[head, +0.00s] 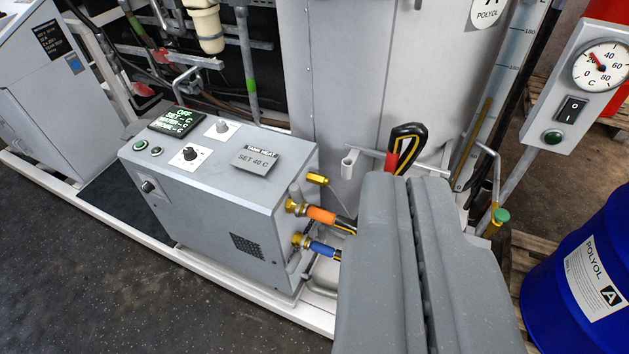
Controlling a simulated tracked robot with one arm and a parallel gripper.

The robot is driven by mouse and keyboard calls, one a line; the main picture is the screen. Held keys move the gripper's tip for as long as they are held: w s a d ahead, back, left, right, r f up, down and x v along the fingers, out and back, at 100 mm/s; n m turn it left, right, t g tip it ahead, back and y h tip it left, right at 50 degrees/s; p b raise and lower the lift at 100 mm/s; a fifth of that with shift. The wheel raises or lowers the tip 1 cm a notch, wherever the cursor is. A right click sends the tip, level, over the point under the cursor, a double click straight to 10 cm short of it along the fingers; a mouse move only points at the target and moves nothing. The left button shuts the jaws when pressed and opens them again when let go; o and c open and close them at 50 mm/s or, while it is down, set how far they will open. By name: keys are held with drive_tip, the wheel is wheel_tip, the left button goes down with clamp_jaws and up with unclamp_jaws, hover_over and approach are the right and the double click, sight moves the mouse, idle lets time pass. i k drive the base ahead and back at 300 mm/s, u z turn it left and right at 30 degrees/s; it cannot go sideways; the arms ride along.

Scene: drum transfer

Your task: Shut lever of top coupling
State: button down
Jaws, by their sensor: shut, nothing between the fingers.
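The top coupling (296,207) is brass and sits on the right side of a grey heater box, with an orange-banded hose end (322,215) at it. A small grey lever-like part (295,192) stands up beside it; its exact position is hard to tell. A yellow-tipped part (317,179) sticks out just above. The lower coupling (298,240) has a blue-banded hose end (322,249). My gripper (408,180) is shut and empty, to the right of the couplings in the picture and apart from them. It hides the hoses further right.
The heater box (210,210) stands on a white frame, with knobs and a display (176,121) on top. A grey tank (345,70) rises behind. A black-and-red looped hose (403,145) shows behind my gripper. A blue drum (585,285) stands right. Dark floor lies open at lower left.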

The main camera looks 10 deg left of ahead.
sight(295, 191)
drive_tip(key=z, duration=0.35)
drive_tip(key=i, duration=1.2)
drive_tip(key=u, duration=0.6)
